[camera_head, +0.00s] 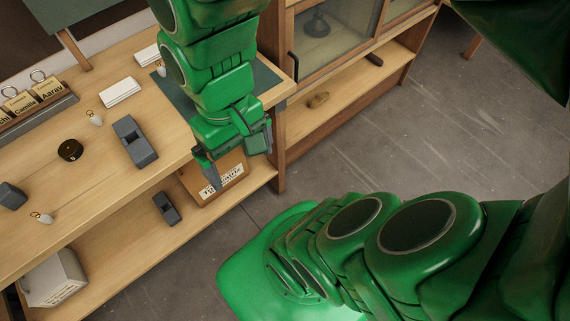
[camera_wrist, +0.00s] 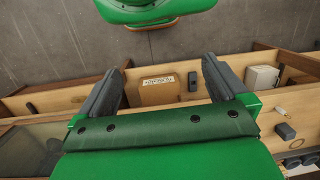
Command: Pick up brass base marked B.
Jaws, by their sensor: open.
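I cannot make out a letter B on anything in view. A small brownish, rounded object (camera_head: 318,99) lies on the low shelf under the glass cabinet; it also shows at the left of the wrist view (camera_wrist: 31,107). I cannot tell if it is the brass base. A dark round disc with a small gold mark (camera_head: 70,150) lies on the bench top. My gripper (camera_head: 241,168) is open and empty, pointing down at the bench's front right edge, above the labelled cardboard box (camera_head: 228,183). Both jaws (camera_wrist: 163,72) show apart in the wrist view.
The bench top (camera_head: 100,195) holds grey blocks (camera_head: 134,142), small tagged pieces, white stacks (camera_head: 121,92) and a name-card rack (camera_head: 38,108). The lower shelf holds a grey-white bin (camera_head: 52,278) and a dark block (camera_head: 166,208). A glass-doored cabinet (camera_head: 337,35) stands right; grey floor (camera_head: 470,130) is open.

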